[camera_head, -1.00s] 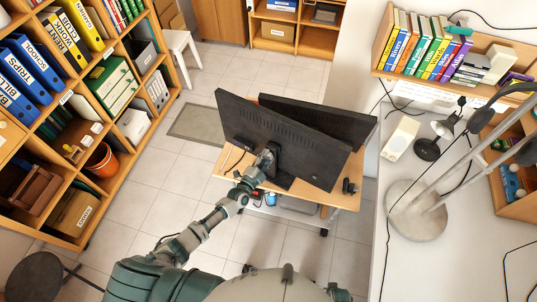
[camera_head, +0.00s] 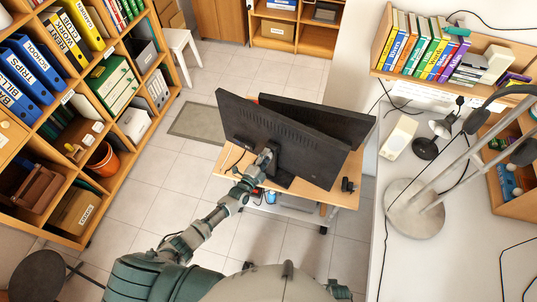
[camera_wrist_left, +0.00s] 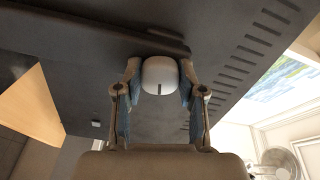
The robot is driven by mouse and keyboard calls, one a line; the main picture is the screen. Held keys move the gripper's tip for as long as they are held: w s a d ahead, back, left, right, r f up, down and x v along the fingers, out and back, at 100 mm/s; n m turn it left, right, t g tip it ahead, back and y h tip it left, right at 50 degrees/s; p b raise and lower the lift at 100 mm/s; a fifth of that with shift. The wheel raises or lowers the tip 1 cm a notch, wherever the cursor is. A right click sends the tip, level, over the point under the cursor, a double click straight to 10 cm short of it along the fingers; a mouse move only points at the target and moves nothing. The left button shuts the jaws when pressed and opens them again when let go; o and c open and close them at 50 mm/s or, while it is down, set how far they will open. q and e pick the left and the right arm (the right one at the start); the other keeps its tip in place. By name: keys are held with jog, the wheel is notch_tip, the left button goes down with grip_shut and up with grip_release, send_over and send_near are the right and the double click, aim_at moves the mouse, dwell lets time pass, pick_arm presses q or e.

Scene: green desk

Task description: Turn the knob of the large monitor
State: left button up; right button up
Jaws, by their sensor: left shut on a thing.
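The large dark monitor (camera_head: 285,138) stands on a small wooden desk, its back towards me. In the left wrist view its dark back (camera_wrist_left: 215,45) fills much of the picture. A pale rounded knob (camera_wrist_left: 159,75) with a short dark line at its lower edge sits on that back. My left gripper (camera_head: 268,157) reaches the monitor's back near its stand. In the left wrist view the fingers of my left gripper (camera_wrist_left: 159,88) are on both sides of the knob, shut on it. My right gripper does not show clearly.
A second dark monitor (camera_head: 325,120) stands right behind the large one. The small wooden desk (camera_head: 232,163) has little free surface. A white desk (camera_head: 415,265) with a lamp (camera_head: 415,210) is at the right. A bookcase (camera_head: 85,110) stands at the left.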

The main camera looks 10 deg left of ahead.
pick_arm(q)
jog(key=m+p, duration=0.2)
jog(key=m, duration=0.2)
jog(key=shift+m, duration=0.4)
dwell(0.4)
jog(key=m, duration=0.4)
jog(key=shift+r+p, duration=0.1)
jog(key=shift+p, duration=0.3)
jog(key=o, duration=0.9)
jog(key=shift+o, duration=0.2)
